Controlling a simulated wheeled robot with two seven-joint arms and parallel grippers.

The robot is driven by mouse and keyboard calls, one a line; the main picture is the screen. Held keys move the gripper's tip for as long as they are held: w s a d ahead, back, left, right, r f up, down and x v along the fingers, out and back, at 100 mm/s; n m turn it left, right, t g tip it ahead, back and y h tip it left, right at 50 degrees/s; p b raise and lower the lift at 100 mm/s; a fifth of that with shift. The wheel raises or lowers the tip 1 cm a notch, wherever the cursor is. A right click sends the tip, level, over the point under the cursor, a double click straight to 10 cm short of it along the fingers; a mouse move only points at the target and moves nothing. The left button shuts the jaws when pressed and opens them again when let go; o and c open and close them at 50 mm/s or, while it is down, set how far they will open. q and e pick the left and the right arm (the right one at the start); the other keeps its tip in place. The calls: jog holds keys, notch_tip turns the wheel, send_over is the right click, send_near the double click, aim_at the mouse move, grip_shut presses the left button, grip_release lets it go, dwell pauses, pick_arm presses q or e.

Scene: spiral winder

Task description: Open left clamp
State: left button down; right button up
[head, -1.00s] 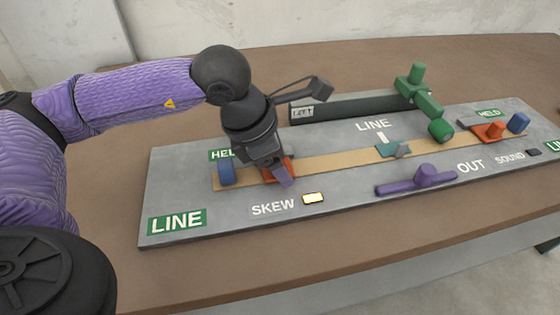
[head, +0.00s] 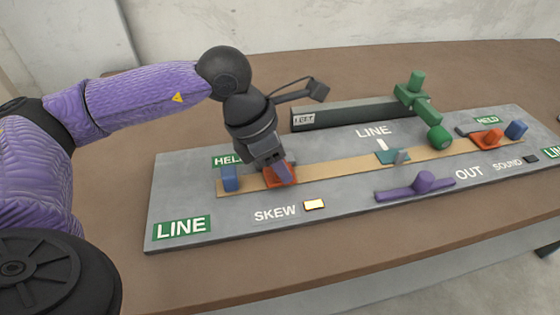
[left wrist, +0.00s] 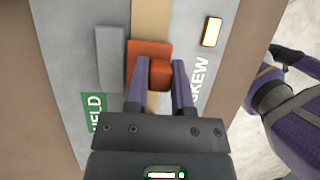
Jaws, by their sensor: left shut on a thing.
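The left clamp, an orange block with a knob, sits over the tan strip (head: 345,165) at the left part of the grey board in the head view. The clamp (left wrist: 147,49) shows clearly in the left wrist view. My left gripper (head: 281,172) is over the clamp from above. In the left wrist view its two purple fingers (left wrist: 160,80) stand on either side of the orange knob (left wrist: 160,74) and are shut on it. In the head view the gripper hides part of the clamp. A green HELD label (left wrist: 95,112) lies beside it. My right gripper is not in view.
A blue block (head: 229,178) stands left of the clamp. A lit SKEW lamp (head: 314,204) is in front. A purple handle (head: 420,185), a teal piece (head: 388,156), a green crank (head: 425,110) and an orange right clamp (head: 487,137) lie further right. A dark bar (head: 350,115) is behind.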

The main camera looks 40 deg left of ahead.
aim_at(294, 177)
pick_arm(q)
jog(key=shift+w+a+r+g+h+p, duration=0.25)
jog(key=shift+r+g+h+p, duration=0.15)
jog(key=shift+g+h+p, duration=0.15)
jog(key=shift+w+a+r+n+g+h+p, duration=0.1)
jog(key=shift+w+a+n+g+h+p, duration=0.15)
jog(key=shift+g+h+p, duration=0.45)
jog(key=shift+a+h, duration=0.1)
jog(key=shift+h, duration=0.35)
jog(key=shift+w+a+n+g+h, duration=0.35)
jog(key=shift+g+h, duration=0.2)
jog(key=shift+h, duration=0.15)
jog(key=shift+w+a+g+h+b, duration=0.2)
jog(key=shift+g+h+b, duration=0.3)
jog(key=shift+h+b, duration=0.1)
jog(key=shift+w+a+n+h+b, duration=0.2)
jog(key=shift+n+h+b, duration=0.1)
jog(key=shift+h+b, duration=0.25)
jog(key=shift+w+a+g+h+b, duration=0.1)
jog(key=shift+a+g+h+b, duration=0.1)
jog(key=shift+g+h+b, duration=0.4)
jog(key=shift+n, duration=0.3)
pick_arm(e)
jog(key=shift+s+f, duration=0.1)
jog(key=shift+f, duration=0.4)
pick_arm(q)
jog(key=shift+a, duration=0.1)
